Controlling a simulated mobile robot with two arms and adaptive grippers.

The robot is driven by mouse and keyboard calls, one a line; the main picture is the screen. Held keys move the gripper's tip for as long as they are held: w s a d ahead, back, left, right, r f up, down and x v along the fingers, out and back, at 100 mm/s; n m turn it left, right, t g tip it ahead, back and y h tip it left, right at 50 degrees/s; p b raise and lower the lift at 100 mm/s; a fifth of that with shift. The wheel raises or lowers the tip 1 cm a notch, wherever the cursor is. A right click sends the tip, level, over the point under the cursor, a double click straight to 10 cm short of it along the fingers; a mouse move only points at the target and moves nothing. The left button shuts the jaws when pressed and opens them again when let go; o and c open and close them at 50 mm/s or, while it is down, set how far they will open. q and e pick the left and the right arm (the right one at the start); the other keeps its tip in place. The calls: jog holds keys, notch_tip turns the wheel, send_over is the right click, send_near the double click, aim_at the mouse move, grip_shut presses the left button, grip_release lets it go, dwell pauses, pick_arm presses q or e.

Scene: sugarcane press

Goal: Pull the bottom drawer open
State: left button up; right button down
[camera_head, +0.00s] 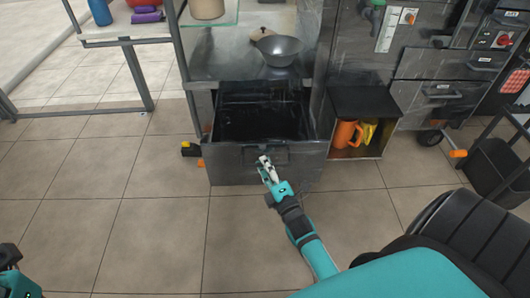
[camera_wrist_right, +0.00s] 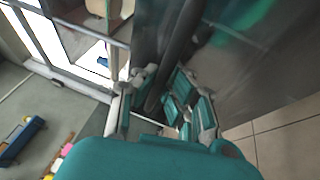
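The bottom drawer (camera_head: 228,163) is a grey metal box under the steel counter. It stands pulled well out, and its dark, empty-looking inside shows from above. My right gripper (camera_head: 265,163) is at the middle of the drawer's front, at its handle. In the right wrist view the fingers (camera_wrist_right: 164,90) lie on both sides of the dark handle bar (camera_wrist_right: 180,40) and appear closed on it. My left gripper (camera_head: 10,258) shows only in part at the lower left edge, away from the drawer; its fingers are not clear.
A metal bowl (camera_head: 278,48) sits on the counter above the drawer. Right of the drawer, an open cubby (camera_head: 362,101) holds an orange jug (camera_head: 346,134) and a yellow one (camera_head: 368,132). A yellow-and-black object (camera_head: 189,149) lies left of the drawer. The tiled floor in front is clear.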

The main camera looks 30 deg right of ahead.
jog(key=c, duration=1.6)
grip_release()
jog(key=shift+c, duration=0.2)
jog(key=v, duration=1.2)
jog(key=shift+w+r, duration=0.1)
jog(key=shift+r, duration=0.05)
